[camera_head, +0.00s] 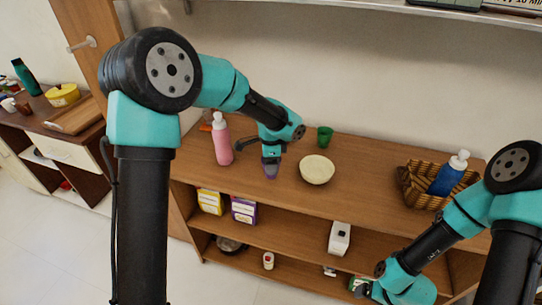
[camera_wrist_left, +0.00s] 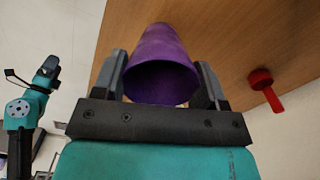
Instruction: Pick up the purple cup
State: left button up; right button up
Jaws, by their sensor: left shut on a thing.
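The purple cup (camera_wrist_left: 160,66) fills the middle of the left wrist view, with its open mouth towards the camera. My left gripper (camera_wrist_left: 161,78) is shut on it, one finger on each side. In the head view the cup (camera_head: 271,171) shows as a small purple patch below my left gripper (camera_head: 271,160), over the front part of the wooden shelf top. I cannot tell whether the cup touches the surface. My right gripper is low at the right of the head view, largely hidden, and its fingers do not show clearly.
A pink bottle (camera_head: 221,140) stands left of the gripper and a cream bowl (camera_head: 317,169) right of it. A green cup (camera_head: 324,137) stands behind. A wicker basket (camera_head: 413,190) with a blue bottle (camera_head: 449,174) is at the right. A red scoop-like thing (camera_wrist_left: 264,86) lies on the wood.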

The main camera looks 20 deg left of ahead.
pick_arm(q)
jog(key=s+d+r, duration=0.1)
jog(key=s+d, duration=0.2)
jog(key=s, duration=0.8)
